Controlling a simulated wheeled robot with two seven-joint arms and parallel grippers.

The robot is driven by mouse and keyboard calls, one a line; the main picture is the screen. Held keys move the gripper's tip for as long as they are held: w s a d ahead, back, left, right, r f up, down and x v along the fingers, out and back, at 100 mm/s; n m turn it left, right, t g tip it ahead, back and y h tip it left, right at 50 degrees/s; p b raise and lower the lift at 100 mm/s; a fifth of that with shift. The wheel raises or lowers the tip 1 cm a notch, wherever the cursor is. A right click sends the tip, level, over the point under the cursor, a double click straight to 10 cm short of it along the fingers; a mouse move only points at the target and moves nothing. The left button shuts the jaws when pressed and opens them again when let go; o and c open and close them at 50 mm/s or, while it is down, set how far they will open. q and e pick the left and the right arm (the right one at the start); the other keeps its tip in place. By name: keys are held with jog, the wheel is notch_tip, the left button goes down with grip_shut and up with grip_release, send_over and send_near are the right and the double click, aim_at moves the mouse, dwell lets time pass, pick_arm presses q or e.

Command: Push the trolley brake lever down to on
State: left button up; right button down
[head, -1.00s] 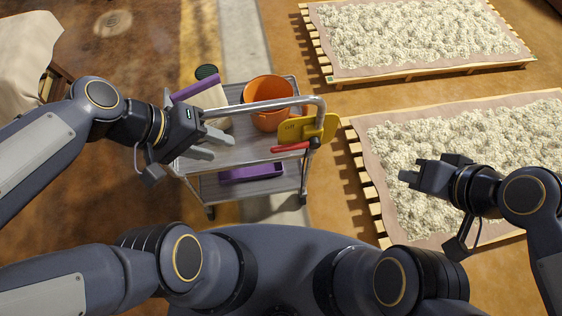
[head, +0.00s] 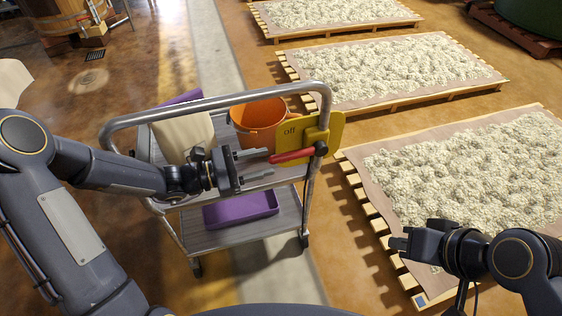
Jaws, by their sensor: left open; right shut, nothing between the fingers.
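The trolley (head: 180,238) stands in front of me with its metal push handle (head: 210,101) nearest. A yellow brake plate (head: 331,128) marked "off" is fixed at the right end of the handle. The red brake lever (head: 294,156) lies across it, pointing left and nearly level, its tip slightly low. My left gripper (head: 271,164) is open, pointing right, its fingers just left of the lever's tip; I cannot tell whether they touch it. My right gripper (head: 393,244) is shut and empty, over the near pallet at the right, away from the trolley.
An orange bucket (head: 258,122) and a cream container (head: 182,136) stand on the trolley's top shelf. A purple tray (head: 241,209) is on the lower shelf. Pallets of pale material (head: 480,165) line the right side. Open floor (head: 60,105) lies to the left.

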aim_at(282, 158)
pick_arm(q)
jog(key=x, duration=0.5)
jog(key=shift+w+d, duration=0.1)
jog(key=shift+d, duration=0.2)
grip_shut()
jog(key=shift+b, duration=0.3)
